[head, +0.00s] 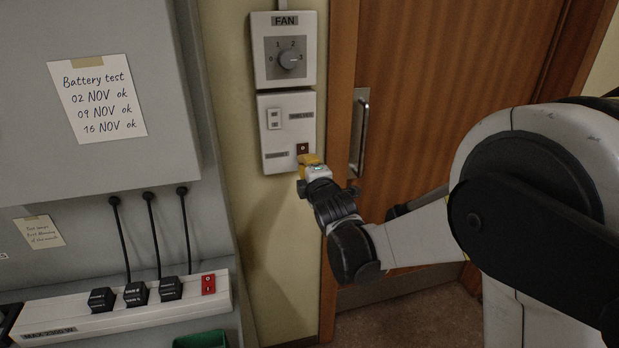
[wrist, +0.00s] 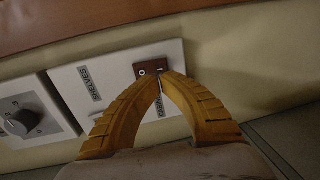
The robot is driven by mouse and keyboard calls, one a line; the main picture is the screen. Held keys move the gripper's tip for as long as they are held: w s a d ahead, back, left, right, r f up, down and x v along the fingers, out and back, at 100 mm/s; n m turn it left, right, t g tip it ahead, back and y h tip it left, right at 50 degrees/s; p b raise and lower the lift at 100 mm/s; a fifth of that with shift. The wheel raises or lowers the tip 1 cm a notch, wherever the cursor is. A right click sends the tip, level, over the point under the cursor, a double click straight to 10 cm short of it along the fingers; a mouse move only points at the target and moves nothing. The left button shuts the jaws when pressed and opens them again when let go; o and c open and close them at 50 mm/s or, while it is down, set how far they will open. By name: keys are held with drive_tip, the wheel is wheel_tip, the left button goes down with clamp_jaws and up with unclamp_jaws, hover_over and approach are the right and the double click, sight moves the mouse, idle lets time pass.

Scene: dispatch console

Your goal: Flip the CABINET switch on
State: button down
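The switch plate (head: 287,135) is a white box on the wall. Its brown rocker switch (head: 302,148) is at the lower right, beside a small label (head: 276,155) too small to read. In the wrist view the brown switch (wrist: 152,68) shows light markings; which side is pressed I cannot tell. A label (wrist: 160,106) beside it is mostly hidden by my fingers. My gripper (head: 306,159) has yellow fingers, which meet at the tips in the wrist view (wrist: 164,78), empty. The tips are at the switch's edge; whether they touch it I cannot tell.
A white rocker (head: 273,118) sits on the plate's upper left; the label beside it reads SHELVES in the wrist view (wrist: 89,83). A FAN dial (head: 291,60) is above. A wooden door (head: 440,70) with a metal handle (head: 359,130) stands right, a grey cabinet (head: 110,30) left.

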sight(303, 153)
drive_tip(key=shift+b+x, duration=0.3)
drive_tip(key=shift+x, duration=0.95)
